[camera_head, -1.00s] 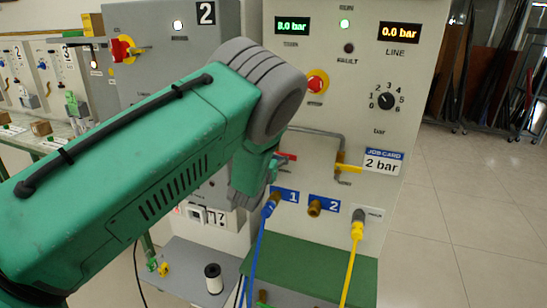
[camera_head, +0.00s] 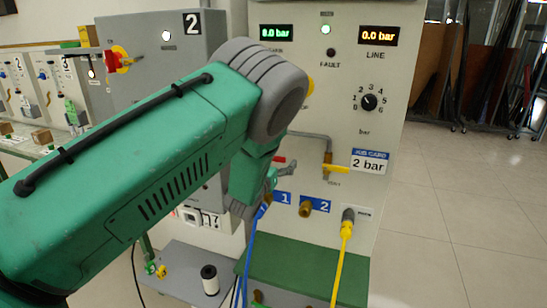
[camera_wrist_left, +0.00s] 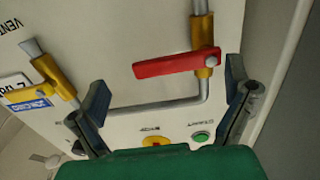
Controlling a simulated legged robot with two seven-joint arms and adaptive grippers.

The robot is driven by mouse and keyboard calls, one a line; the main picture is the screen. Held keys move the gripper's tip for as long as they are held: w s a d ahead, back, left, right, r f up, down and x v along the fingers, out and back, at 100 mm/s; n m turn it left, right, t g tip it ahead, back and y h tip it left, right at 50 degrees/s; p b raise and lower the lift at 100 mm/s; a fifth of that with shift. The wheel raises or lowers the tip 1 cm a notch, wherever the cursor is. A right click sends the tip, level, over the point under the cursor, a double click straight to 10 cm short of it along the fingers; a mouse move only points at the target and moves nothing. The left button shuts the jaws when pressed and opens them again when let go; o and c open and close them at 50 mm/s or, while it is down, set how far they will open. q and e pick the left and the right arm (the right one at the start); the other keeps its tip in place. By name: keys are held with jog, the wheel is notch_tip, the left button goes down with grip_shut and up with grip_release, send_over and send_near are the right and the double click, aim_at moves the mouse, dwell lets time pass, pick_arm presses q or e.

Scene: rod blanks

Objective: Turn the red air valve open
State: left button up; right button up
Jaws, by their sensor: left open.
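The red air valve is a flat red lever (camera_wrist_left: 178,62) on a brass fitting in a grey pipe. In the left wrist view it lies roughly crosswise between the two dark fingers of my left gripper (camera_wrist_left: 165,88). The fingers are spread apart, with visible gaps to the lever. In the head view only a small red end of the lever (camera_head: 279,159) shows beside my left gripper (camera_head: 280,175); my arm hides the rest. The LINE display (camera_head: 378,36) reads 0.0 bar. My right gripper is not in view.
A yellow vent lever (camera_head: 336,169) sits right of the red lever, near a job card (camera_head: 369,161) reading 2 bar. A black dial (camera_head: 369,102) is above. A blue hose (camera_head: 249,245) and a yellow hose (camera_head: 341,265) hang below. The floor at right is clear.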

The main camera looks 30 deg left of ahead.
pick_arm(q)
jog(key=p+v, duration=0.2)
jog(key=v, duration=1.2)
jog(key=shift+a, duration=0.2)
dwell(0.6)
jog(key=shift+s, duration=0.1)
jog(key=v, duration=1.2)
jog(key=shift+f, duration=0.15)
